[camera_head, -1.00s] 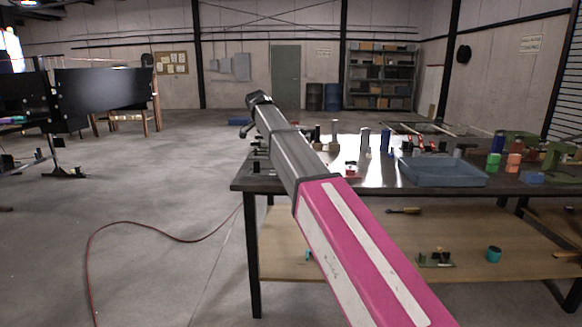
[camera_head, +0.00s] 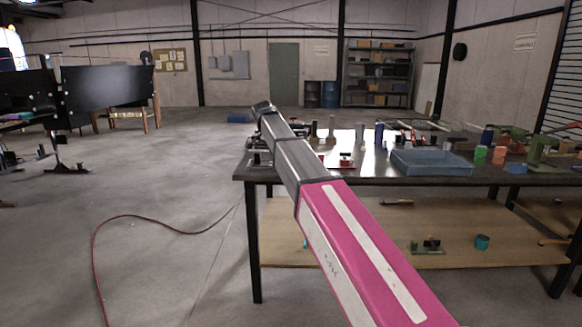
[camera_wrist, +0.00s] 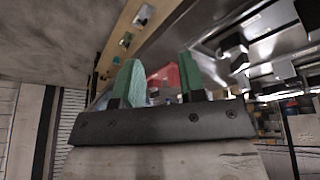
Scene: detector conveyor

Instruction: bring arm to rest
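My arm, pink with a white stripe and then grey, reaches from the bottom right up and away over the left end of the workbench (camera_head: 262,171) in the head view. Its far end shows there as a dark joint above the bench; I cannot make out my gripper fingers in that view. In the wrist view my gripper (camera_wrist: 159,62) has two green fingers standing well apart, with nothing held between them. A blurred red thing shows beyond the fingers, apart from them as far as I can tell.
On the bench stand a blue tray (camera_head: 432,168), green and orange pieces and several small parts. A lower wooden shelf (camera_head: 350,232) holds a teal cup (camera_head: 482,242). A red hose (camera_head: 150,219) lies on the floor at left. Open floor lies left of the bench.

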